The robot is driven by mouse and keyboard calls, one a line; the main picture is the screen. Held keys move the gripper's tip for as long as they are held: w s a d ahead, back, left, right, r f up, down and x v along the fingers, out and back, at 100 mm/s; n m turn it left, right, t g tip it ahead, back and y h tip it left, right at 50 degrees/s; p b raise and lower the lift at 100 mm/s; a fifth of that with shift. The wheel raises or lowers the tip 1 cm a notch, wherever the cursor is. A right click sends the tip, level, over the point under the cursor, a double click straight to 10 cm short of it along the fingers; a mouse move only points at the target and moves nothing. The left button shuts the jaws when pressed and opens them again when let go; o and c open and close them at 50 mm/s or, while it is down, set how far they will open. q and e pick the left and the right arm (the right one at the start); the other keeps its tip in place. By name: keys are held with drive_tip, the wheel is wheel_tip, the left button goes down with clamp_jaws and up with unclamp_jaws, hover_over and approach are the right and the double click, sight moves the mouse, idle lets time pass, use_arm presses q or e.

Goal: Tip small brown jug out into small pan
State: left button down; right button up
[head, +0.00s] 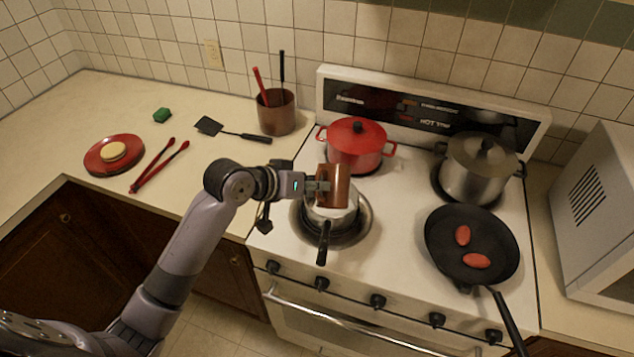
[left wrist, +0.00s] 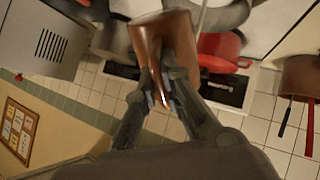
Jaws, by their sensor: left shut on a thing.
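The small brown jug (head: 333,184) is held above the small pan (head: 337,221) in the head view. The pan sits on the front left burner, its black handle pointing toward the stove front. My left gripper (head: 318,186) is shut on the jug from the left. In the left wrist view the jug (left wrist: 165,42) shows between the fingers of the gripper (left wrist: 163,98), which close on its handle. The jug's contents and most of the pan's inside are hidden. My right gripper is not in view.
A red pot (head: 355,148) stands behind the small pan. A steel pot (head: 479,172) and a black skillet (head: 455,222) with two red pieces are to the right. A brown utensil crock (head: 277,115), spatula (head: 210,125), red tongs (head: 158,166) and red plate (head: 93,161) are on the left counter.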

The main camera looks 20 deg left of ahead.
sight(319, 169)
use_arm(q)
drive_tip(key=shift+w+a+r+n+g+p, duration=0.1)
drive_tip(key=shift+w+r+n+g+p, duration=0.4)
drive_tip(key=shift+g+p, duration=0.55)
drive_tip(key=shift+w+g, duration=0.25)
drive_tip(key=shift+w, duration=0.05)
drive_tip(key=shift+w+a+n+g+h, duration=0.15)
drive_tip(key=shift+w+n+g+h, duration=0.2)
drive_tip(key=shift+g, duration=0.25)
drive_tip(key=shift+w+a+f+n+g+h, duration=0.2)
drive_tip(key=shift+w+n+g, duration=0.1)
drive_tip(key=shift+w+g, duration=0.4)
drive_tip(key=shift+w+a+f+n+g+h, duration=0.1)
drive_tip(key=shift+w+f+n+g, duration=0.15)
drive_tip(key=shift+w+g, duration=0.4)
drive_tip(key=shift+s+r, duration=0.1)
drive_tip(key=shift+s, duration=0.1)
